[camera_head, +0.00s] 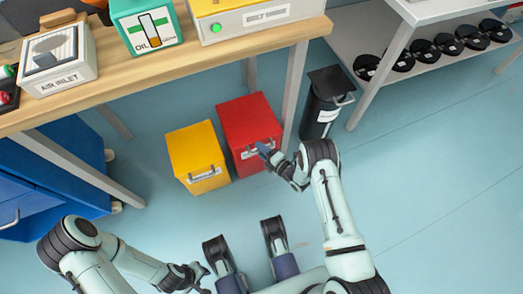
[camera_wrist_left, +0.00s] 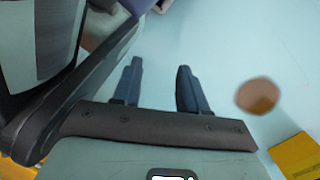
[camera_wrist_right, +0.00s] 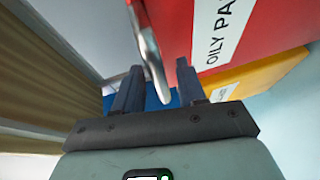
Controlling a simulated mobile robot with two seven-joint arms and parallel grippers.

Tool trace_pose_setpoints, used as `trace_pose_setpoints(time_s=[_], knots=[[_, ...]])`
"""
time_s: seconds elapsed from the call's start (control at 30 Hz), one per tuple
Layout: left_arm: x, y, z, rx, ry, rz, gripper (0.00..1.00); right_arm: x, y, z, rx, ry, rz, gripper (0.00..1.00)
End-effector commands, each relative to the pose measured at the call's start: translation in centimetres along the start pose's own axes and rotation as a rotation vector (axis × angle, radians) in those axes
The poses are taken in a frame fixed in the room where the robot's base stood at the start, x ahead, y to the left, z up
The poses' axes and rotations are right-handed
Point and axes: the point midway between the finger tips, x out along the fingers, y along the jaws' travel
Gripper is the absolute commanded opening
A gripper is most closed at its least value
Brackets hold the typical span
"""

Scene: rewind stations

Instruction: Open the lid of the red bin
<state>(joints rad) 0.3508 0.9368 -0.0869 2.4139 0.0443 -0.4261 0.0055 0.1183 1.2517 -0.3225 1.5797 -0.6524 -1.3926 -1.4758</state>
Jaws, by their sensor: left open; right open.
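The red bin (camera_head: 248,118) stands on the floor beside a table leg, its lid closed. A metal handle (camera_head: 262,153) and a white label are on its front. My right gripper (camera_head: 266,149) is at this front, by the handle. In the right wrist view the red front (camera_wrist_right: 275,40) with its label is close, and the metal handle (camera_wrist_right: 150,55) reaches down between the open fingers (camera_wrist_right: 158,75); I cannot tell whether they touch it. My left gripper (camera_head: 202,278) is open and empty, low over the floor; its fingers (camera_wrist_left: 158,68) show in the left wrist view.
A yellow bin (camera_head: 195,150) stands directly left of the red one. A black bin (camera_head: 322,105) stands to the right, past the table leg. The wooden table (camera_head: 130,75) overhangs behind. A blue cabinet (camera_head: 40,185) is at left. Floor in front right is clear.

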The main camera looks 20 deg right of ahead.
Motion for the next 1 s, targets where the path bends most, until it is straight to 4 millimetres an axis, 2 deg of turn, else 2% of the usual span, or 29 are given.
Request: trace_pose_setpoints(time_s=[0.07, 0.1, 0.17, 0.2, 0.23, 0.47, 0.67, 0.77, 1.0], knots=[[0.0, 0.0, 0.0, 0.0, 0.0, 0.0, 0.43, 0.0, 0.0, 0.0, 0.0, 0.0, 0.0, 0.4], [0.0, 0.0, 0.0, 0.0, 0.0, 0.0, 0.43, 0.0, 0.0, 0.0, 0.0, 0.0, 0.0, 0.37], [0.0, 0.0, 0.0, 0.001, 0.001, 0.0, 0.43, 0.0, 0.0, 0.0, 0.0, 0.0, -0.001, 0.17], [0.0, 0.0, 0.0, 0.001, 0.001, 0.0, 0.43, 0.0, 0.0, 0.0, 0.0, 0.0, -0.001, 0.04], [0.0, 0.0, 0.0, 0.001, 0.001, 0.0, 0.43, -0.1, 0.0, 0.0, 0.0, 0.0, -0.001, 0.0], [-0.1, 0.1, -0.2, 0.003, 0.007, 0.003, 0.43, -0.1, 0.1, 0.0, 0.001, 0.0, -0.004, 0.0], [-1.7, 1.6, -1.7, 0.023, 0.07, 0.032, 0.43, -0.4, 1.7, -0.1, 0.015, 0.0, -0.041, 0.0], [-3.5, 3.2, -3.4, 0.043, 0.14, 0.062, 0.43, -0.6, 3.1, -0.1, 0.031, -0.001, -0.08, 0.0], [-9.6, 7.8, -7.6, 0.092, 0.332, 0.149, 0.43, -0.7, 7.6, -0.2, 0.084, -0.001, -0.211, 0.0]])
